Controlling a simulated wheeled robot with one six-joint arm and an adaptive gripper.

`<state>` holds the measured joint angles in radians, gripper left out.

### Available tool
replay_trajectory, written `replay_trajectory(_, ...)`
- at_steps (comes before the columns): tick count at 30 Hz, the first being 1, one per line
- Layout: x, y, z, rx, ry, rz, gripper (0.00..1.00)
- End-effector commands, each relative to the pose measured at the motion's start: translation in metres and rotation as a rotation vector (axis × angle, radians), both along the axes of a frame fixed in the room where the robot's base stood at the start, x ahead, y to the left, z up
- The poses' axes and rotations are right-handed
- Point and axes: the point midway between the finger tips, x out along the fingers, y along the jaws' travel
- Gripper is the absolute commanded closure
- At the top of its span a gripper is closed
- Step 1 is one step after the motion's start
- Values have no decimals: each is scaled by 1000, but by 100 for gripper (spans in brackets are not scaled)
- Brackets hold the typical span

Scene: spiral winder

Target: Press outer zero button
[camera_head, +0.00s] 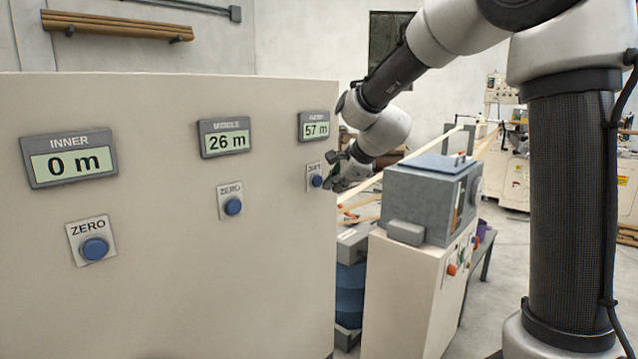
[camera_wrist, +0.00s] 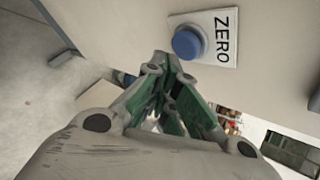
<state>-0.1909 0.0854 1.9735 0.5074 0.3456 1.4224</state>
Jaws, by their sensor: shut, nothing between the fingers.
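The outer zero button (camera_head: 316,181) is a round blue button on a small white plate, under the right-hand display (camera_head: 315,126) reading 57 m. It also shows in the wrist view, a blue button (camera_wrist: 187,43) beside the word ZERO. My gripper (camera_head: 336,172) is close to the button on its right side in the head view. In the wrist view my gripper (camera_wrist: 163,62) is shut and empty, its tips just left of and below the button. I see no clear contact; the gap in depth is hard to tell.
The beige panel also carries the inner display (camera_head: 68,164) at 0 m with its zero button (camera_head: 94,249), and the middle display (camera_head: 225,141) at 26 m with its zero button (camera_head: 233,206). A grey control box (camera_head: 425,200) on a cabinet stands right of the panel, below my arm.

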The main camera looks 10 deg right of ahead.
Motion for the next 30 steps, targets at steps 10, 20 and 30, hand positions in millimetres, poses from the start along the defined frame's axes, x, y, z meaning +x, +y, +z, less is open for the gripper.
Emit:
replay_trajectory(10,1,1,0,-1,0,1,100)
replay_trajectory(20,7,5,0,0,0,0,100)
replay_trajectory(30,8,6,0,0,0,0,100)
